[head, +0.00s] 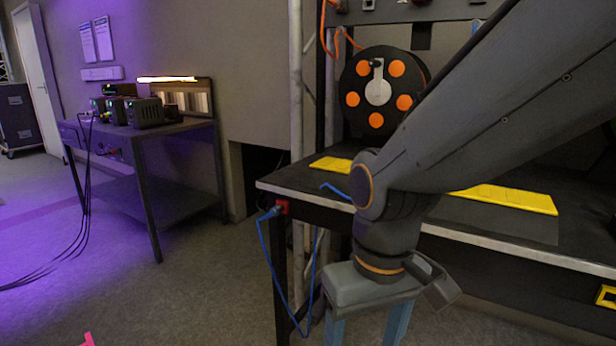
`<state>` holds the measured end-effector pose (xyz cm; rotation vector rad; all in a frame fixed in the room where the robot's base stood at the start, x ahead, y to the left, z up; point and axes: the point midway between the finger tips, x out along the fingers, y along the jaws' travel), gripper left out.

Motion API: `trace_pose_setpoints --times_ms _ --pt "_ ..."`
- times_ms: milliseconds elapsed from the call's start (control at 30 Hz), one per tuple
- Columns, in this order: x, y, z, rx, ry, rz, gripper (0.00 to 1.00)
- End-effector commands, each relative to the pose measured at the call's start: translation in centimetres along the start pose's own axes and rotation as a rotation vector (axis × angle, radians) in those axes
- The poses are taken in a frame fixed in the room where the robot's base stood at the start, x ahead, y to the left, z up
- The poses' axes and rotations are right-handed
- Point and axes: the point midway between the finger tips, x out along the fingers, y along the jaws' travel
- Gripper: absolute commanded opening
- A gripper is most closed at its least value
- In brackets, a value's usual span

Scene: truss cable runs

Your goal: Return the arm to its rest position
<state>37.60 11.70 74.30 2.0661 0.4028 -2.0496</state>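My arm reaches down from the upper right across the front of the black workbench (460,225). My gripper (365,335) hangs below the bench edge, pointing down. Its two blue-grey fingers stand apart with floor showing between them, and nothing shows in the gap. The fingertips are cut off by the lower picture edge.
A blue cable (265,250) hangs in a loop from a red connector (283,207) at the bench corner, left of my gripper. Yellow trays (505,199) and a black reel with orange spots (376,120) are on the bench. A side table (150,130) with chargers stands left; floor between is clear.

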Motion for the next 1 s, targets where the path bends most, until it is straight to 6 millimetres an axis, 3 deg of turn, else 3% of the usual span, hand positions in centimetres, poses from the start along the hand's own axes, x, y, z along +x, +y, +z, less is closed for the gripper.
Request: trace_pose_setpoints --times_ms 367,1000 --pt "-3.5 1.9 0.4 0.076 -0.002 0.010 0.66" --pt "-13.3 8.6 3.5 0.306 -0.007 0.040 0.66"
